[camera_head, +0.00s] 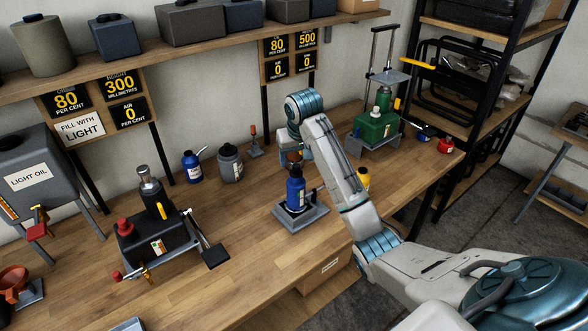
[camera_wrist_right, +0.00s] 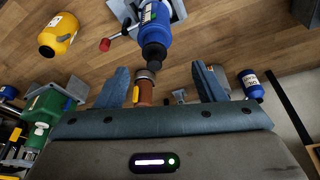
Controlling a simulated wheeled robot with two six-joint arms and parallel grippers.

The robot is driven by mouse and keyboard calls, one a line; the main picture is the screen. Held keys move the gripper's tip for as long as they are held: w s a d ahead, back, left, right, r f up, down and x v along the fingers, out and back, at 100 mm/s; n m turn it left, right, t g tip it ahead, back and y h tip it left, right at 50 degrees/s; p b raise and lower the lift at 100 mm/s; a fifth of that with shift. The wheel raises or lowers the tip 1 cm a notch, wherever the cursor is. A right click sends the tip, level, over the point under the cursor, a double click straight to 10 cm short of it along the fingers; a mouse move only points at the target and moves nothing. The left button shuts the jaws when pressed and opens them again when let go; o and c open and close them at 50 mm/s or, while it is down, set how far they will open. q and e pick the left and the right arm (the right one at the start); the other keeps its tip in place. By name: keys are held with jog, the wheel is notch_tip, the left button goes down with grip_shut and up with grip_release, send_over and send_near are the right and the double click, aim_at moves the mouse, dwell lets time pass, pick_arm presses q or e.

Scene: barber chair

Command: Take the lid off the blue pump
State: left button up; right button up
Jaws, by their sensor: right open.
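The blue pump (camera_head: 296,190) stands upright on a grey base plate (camera_head: 316,213) near the middle of the bench. In the right wrist view the pump (camera_wrist_right: 154,30) has a black neck (camera_wrist_right: 153,55), with a grey ring and a brown piece (camera_wrist_right: 145,93) beyond it. I cannot tell which of these is the lid. My right gripper (camera_wrist_right: 160,70) is open, its two fingers on either side of the pump's top end, with visible gaps. My left gripper is not in view.
A green pump (camera_head: 376,127) and a yellow bottle (camera_head: 362,178) stand right of the blue pump. A blue oil can (camera_head: 192,167) and a grey can (camera_head: 230,163) stand behind left. A black jack (camera_head: 155,240) stands further left.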

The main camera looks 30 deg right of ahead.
aim_at(296, 165)
jog(key=w+f+b, duration=0.1)
jog(key=w+d+f+b, duration=0.1)
jog(key=b, duration=0.1)
jog(key=shift+w+d+f, duration=0.15)
jog(key=shift+w+f, duration=0.05)
jog(key=shift+w, duration=0.15)
jog(key=shift+w+f, duration=0.1)
jog(key=shift+f, duration=0.05)
jog(key=p+x, duration=0.2)
jog(key=x, duration=0.1)
jog(key=p+x, duration=0.1)
jog(key=shift+d+f, duration=0.3)
jog(key=shift+d, duration=0.1)
jog(key=shift+w+f, duration=0.1)
jog(key=shift+f, duration=0.05)
jog(key=c, duration=1.1)
